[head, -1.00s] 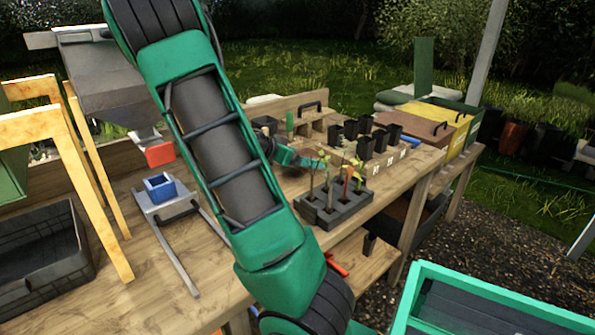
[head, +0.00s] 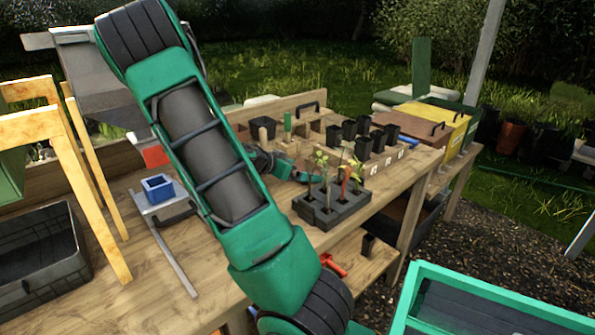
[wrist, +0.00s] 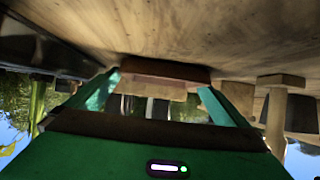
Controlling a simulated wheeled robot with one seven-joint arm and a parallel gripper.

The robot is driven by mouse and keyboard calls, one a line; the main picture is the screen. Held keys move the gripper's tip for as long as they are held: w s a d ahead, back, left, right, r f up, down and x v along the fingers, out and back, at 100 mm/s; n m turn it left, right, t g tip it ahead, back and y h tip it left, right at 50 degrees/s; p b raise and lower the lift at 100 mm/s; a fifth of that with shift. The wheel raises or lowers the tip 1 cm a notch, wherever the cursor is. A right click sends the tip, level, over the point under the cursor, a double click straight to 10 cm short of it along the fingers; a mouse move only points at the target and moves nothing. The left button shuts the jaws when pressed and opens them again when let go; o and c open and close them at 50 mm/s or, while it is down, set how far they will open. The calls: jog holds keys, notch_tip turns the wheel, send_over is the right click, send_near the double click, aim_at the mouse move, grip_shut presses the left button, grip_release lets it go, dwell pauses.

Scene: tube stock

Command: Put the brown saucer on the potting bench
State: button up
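My gripper (wrist: 162,98) shows in the wrist view with its two green fingers wide apart. A low brown thing (wrist: 165,70), probably the saucer seen edge-on, lies on the wood just beyond the fingertips and spans the gap. I see no clear grip on it. In the head view my gripper (head: 284,170) is low over the bench behind the seedling tray, partly hidden by my arm. The saucer cannot be made out there. The wooden bench (head: 130,297), probably the potting bench, runs across the view.
A grey seedling tray (head: 333,208) stands close to my gripper, with black pots (head: 363,148) behind it. A blue pot (head: 158,187), a wooden frame (head: 85,180) and a black tray (head: 40,250) are at the left. A green crate (head: 480,315) is front right.

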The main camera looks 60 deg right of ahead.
jog(key=shift+r, duration=0.1)
jog(key=v, duration=1.2)
jog(key=shift+s, duration=0.1)
